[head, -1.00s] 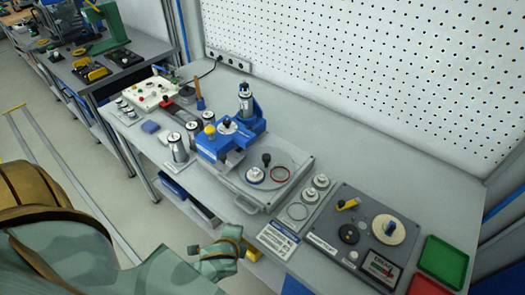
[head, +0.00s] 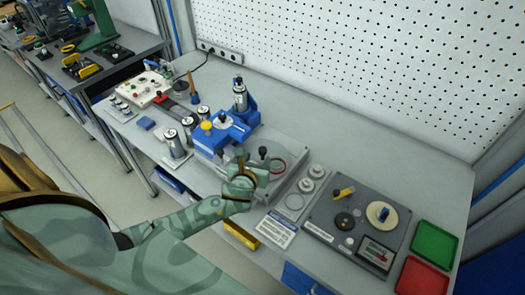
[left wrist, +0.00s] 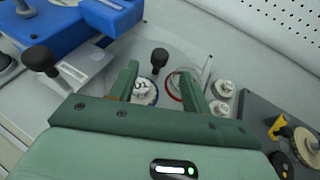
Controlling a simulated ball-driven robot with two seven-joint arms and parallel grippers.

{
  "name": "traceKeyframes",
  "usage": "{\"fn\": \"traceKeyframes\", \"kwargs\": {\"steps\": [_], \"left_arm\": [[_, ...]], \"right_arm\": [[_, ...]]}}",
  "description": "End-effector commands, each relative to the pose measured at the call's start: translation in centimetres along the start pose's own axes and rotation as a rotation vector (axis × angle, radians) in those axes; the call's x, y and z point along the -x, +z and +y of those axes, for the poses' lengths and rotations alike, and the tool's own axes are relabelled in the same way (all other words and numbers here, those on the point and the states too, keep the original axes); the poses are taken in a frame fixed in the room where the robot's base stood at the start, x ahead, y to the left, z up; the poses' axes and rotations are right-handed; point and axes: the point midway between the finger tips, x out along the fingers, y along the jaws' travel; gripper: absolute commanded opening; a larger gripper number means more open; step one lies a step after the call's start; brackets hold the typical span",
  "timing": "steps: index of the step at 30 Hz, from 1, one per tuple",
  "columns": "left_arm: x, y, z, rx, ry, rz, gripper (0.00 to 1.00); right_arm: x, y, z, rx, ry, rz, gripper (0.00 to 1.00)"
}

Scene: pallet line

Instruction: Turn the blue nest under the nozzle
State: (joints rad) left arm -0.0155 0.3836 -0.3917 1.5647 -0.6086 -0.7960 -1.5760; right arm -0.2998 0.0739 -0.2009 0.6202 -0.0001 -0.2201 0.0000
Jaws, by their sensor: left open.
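In the head view the left gripper (head: 250,163) covers the nest, and the knob (head: 263,152) shows just behind. The blue press head (head: 218,138) stands behind left of the plate; its nozzle tip cannot be made out. The right gripper is not in view.
A dark tester (head: 318,217) and green (head: 434,243) and red (head: 423,278) trays stand to the right. Silver canisters (head: 176,144) stand left of the press. A white perforated wall (head: 380,70) closes the back. A black handle (left wrist: 42,60) shows left in the wrist view.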

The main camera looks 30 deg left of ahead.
Motion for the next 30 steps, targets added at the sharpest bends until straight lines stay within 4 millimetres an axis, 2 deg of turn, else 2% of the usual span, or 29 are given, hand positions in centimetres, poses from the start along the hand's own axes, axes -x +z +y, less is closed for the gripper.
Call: {"fn": "traceKeyframes", "kwargs": {"steps": [1,3,9,15,23,28,30], "left_arm": [[-1.5,-0.2,0.0,0.000,0.002,-0.001,0.48],[-3.2,-0.2,0.0,0.001,0.002,0.000,0.48],[-6.8,-0.2,0.0,0.003,0.001,0.000,0.48],[-8.2,-0.1,0.0,0.002,0.000,0.001,0.48],[-8.3,0.0,0.0,0.003,0.000,0.001,0.48],[-8.3,-0.1,0.0,0.003,0.000,0.001,0.03],[-8.3,-0.1,0.0,0.003,0.000,0.001,0.00]], "right_arm": [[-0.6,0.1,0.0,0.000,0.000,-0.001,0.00],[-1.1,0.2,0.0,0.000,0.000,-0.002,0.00],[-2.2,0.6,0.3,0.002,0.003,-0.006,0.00],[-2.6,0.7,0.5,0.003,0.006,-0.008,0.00],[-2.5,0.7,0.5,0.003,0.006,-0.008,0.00],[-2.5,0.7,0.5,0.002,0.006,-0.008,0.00],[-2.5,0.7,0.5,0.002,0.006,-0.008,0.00]]}}
